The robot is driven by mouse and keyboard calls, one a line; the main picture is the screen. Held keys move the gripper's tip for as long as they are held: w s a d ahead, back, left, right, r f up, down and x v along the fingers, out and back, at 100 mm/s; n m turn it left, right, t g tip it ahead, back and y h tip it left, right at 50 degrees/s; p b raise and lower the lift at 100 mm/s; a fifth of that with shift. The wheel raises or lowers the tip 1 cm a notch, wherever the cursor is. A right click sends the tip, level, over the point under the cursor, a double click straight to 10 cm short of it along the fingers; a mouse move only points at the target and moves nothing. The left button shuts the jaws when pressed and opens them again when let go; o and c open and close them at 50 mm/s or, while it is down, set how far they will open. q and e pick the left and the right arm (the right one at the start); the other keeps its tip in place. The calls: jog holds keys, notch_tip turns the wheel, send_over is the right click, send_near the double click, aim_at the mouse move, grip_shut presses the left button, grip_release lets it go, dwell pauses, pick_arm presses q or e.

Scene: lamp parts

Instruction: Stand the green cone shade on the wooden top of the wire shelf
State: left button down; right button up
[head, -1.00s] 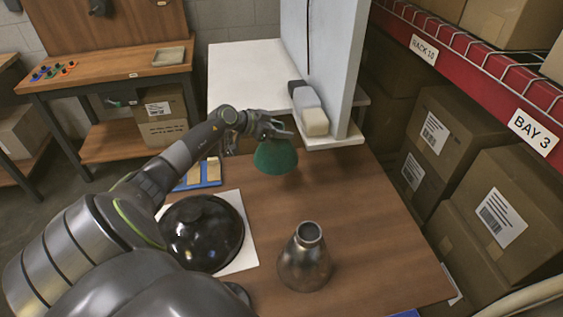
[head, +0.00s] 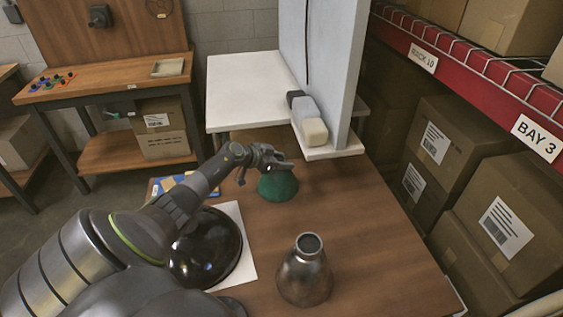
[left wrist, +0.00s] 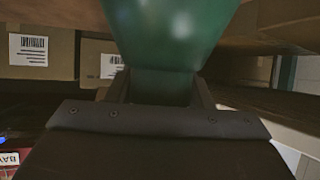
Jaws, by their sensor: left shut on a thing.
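The green cone shade (head: 278,184) is at the far middle part of the brown wooden top (head: 385,215), wide end down. My left gripper (head: 280,165) is at its narrow upper end. In the left wrist view the shade (left wrist: 165,40) fills the upper middle, and its narrow end sits between the two fingers of my left gripper (left wrist: 162,88), shut on it. I cannot tell whether the shade's lower rim touches the wood. No wire frame shows under the wooden top. My right gripper is not in view.
A metallic cone shade (head: 304,275) stands at the front. A black dome (head: 206,248) sits on a white sheet (head: 247,262) to the left. A pale panel (head: 327,70) and a grey-and-beige block (head: 307,118) stand behind. Boxes (head: 500,215) fill the right. Bare wood lies right of the green shade.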

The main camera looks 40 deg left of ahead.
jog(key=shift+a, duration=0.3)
pick_arm(q)
jog(key=c, duration=0.7)
grip_release()
jog(key=shift+r, duration=0.1)
jog(key=shift+s+a+r, duration=0.1)
jog(key=shift+s, duration=0.15)
jog(key=p+v, duration=0.1)
jog(key=v, duration=1)
jog(key=shift+s, duration=0.2)
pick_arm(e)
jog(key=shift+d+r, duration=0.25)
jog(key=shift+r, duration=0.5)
pick_arm(q)
jog(key=shift+r, duration=0.1)
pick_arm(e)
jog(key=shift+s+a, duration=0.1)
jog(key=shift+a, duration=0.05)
